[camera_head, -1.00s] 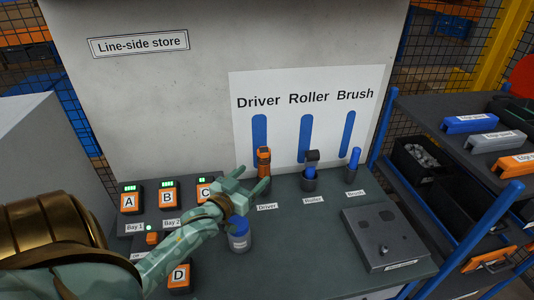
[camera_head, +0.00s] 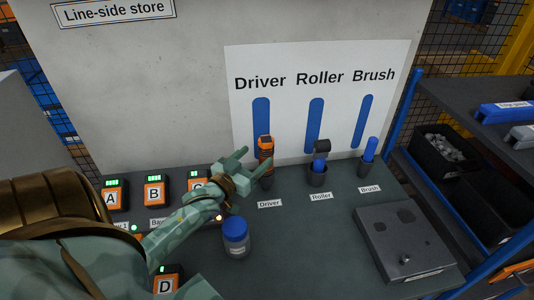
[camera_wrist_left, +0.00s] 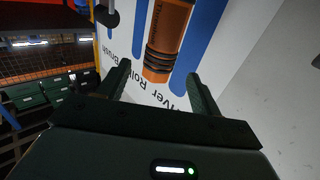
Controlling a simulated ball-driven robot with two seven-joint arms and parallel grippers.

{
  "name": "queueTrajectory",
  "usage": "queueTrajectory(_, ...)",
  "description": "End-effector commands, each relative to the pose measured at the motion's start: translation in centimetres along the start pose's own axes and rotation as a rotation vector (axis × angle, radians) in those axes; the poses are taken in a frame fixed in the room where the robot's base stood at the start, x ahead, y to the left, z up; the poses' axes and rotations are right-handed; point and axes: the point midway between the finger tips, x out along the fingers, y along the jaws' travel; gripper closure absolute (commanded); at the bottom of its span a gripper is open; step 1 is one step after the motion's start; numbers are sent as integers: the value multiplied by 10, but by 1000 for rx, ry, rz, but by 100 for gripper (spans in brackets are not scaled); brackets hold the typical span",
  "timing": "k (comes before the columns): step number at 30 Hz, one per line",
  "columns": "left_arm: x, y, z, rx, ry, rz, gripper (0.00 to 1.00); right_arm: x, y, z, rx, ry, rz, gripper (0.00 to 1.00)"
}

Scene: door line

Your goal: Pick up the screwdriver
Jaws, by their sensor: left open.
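The screwdriver (camera_head: 265,153) has an orange and black body and stands upright in a holder above the "Driver" label (camera_head: 270,203) on the grey bench. My left gripper (camera_head: 251,167) is open just left of it, its fingers pointing toward it. In the left wrist view the orange screwdriver (camera_wrist_left: 168,40) shows ahead, between and beyond the open fingertips (camera_wrist_left: 160,80). The gripper is not closed on it; whether a finger touches it I cannot tell. My right gripper is out of view.
A roller (camera_head: 321,155) and a blue brush (camera_head: 369,152) stand in holders to the right. A blue-capped jar (camera_head: 236,238) stands below my left wrist. Orange units A (camera_head: 111,198), B (camera_head: 154,193) and D (camera_head: 167,281) are at the left. A grey box (camera_head: 408,240) is at the right.

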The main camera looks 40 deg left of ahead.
Motion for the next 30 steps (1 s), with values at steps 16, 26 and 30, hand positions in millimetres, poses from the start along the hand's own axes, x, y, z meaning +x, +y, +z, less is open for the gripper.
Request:
queueTrajectory(16,54,4,22,2,-4,0,35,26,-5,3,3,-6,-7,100)
queueTrajectory(26,75,5,21,1,-6,0,35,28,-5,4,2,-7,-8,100)
queueTrajectory(30,75,5,21,1,-6,0,52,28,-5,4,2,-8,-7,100)
